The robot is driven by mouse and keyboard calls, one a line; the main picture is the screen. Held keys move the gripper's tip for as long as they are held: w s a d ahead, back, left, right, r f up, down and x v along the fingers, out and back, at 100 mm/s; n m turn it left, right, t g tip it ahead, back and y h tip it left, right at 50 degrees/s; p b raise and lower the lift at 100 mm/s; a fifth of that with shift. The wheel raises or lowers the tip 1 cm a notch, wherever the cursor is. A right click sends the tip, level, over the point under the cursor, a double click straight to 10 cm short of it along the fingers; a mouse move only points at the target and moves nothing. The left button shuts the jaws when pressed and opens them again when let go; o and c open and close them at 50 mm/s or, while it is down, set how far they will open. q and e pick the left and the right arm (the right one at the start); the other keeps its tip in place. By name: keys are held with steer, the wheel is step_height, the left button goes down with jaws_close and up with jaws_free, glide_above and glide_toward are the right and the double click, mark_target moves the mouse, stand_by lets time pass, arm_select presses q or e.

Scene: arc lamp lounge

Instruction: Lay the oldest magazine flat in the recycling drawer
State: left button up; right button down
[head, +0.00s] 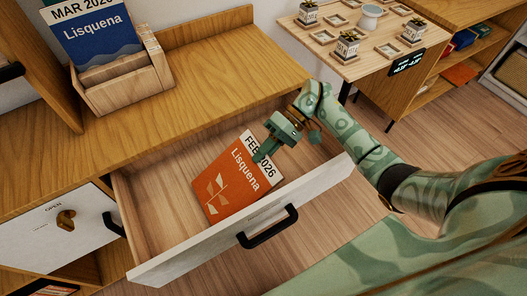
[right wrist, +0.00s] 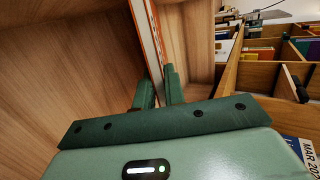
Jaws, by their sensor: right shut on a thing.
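An orange magazine (head: 222,188) marked FEB 2026 Lisquena is in the open drawer (head: 150,205), its cover facing up toward the head camera. My right gripper (head: 262,153) is shut on its upper edge, near the date strip. In the right wrist view the magazine (right wrist: 148,35) shows edge-on between the two green fingers (right wrist: 158,90). I cannot tell whether its lower edge touches the drawer bottom. A blue magazine (head: 92,32) marked MAR 2026 stands in a wooden holder (head: 125,92) on the cabinet top. My left gripper is out of view.
The drawer's pale front (head: 190,262) has a black handle (head: 267,227). Bare drawer floor shows left of the magazine. A white panel (head: 35,230) marked OPEN is at the lower left. A side table (head: 350,68) with small plants and square trays stands at the back right.

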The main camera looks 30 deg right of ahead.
steer(key=shift+f, duration=0.4)
steer(key=c, duration=1.4)
jaws_free()
steer(key=p+v, duration=0.1)
steer(key=v, duration=1.5)
steer(key=shift+d+p, duration=0.2)
steer(key=shift+p, duration=0.2)
